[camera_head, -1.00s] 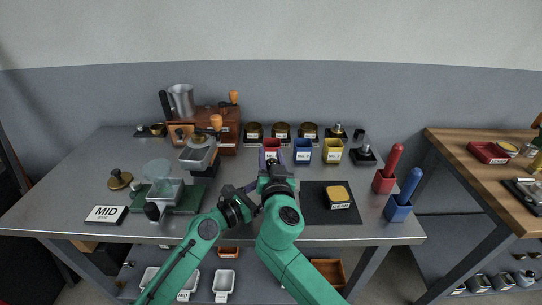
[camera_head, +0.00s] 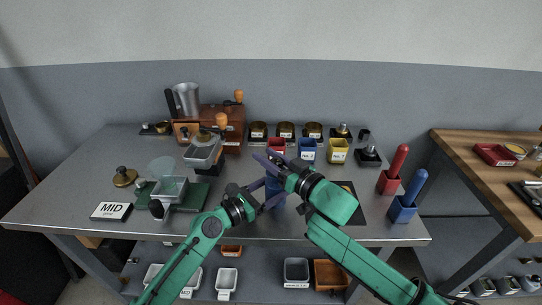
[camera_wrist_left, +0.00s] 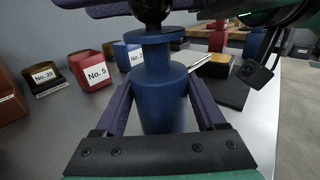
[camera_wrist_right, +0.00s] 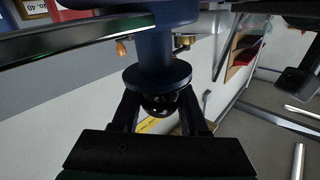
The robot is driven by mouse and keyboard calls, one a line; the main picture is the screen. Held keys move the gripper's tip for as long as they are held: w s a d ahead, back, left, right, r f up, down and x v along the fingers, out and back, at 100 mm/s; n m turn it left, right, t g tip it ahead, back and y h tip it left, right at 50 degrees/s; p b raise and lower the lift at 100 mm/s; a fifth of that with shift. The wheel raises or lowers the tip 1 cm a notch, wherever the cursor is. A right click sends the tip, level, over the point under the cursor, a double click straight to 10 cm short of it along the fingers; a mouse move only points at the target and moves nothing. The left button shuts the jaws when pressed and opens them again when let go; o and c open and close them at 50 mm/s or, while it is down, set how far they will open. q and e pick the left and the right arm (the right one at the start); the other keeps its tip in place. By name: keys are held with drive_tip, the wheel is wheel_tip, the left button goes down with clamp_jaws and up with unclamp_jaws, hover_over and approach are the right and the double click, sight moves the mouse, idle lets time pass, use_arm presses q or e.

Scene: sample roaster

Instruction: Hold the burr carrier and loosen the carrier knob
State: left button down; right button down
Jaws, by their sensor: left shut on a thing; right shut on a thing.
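The burr carrier (camera_head: 274,188) is a dark blue stepped cylinder with a flange near its top, upright over the front middle of the table. It fills the middle of the left wrist view (camera_wrist_left: 165,95). My left gripper (camera_head: 268,193) is shut around its body from the front left, a finger on each side. The carrier knob (camera_wrist_left: 152,10) is a black ball on top, also seen in the right wrist view (camera_wrist_right: 160,104). My right gripper (camera_head: 274,163) is shut on the knob, its hand reaching in from the right. The carrier's underside is hidden in the head view.
Red, blue and yellow numbered cups (camera_head: 307,150) stand behind the carrier. A dark mat (camera_head: 358,208) lies to the right, partly hidden by my right arm. Red (camera_head: 390,180) and blue (camera_head: 403,208) holders stand at the right edge.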

drive_tip(key=n+g+y, duration=0.1)
drive_tip(key=g, duration=0.1)
drive_tip(key=n+g+y, duration=0.2)
drive_tip(key=g, duration=0.1)
drive_tip(key=n+g+y, duration=0.1)
drive_tip(key=n+g, duration=0.1)
drive_tip(key=shift+s+a+y, duration=0.3)
drive_tip(key=shift+s, duration=0.1)
drive_tip(key=n+g, duration=0.2)
drive_tip(key=g, duration=0.2)
drive_tip(key=s+n+g, duration=0.1)
drive_tip(key=n+g, duration=0.2)
drive_tip(key=shift+s+a+g+y, duration=0.15)
drive_tip(key=shift+s+g+y, duration=0.05)
drive_tip(key=shift+g+y, duration=0.2)
drive_tip(key=shift+s, duration=0.1)
drive_tip(key=shift+c, duration=2.2)
unclamp_jaws()
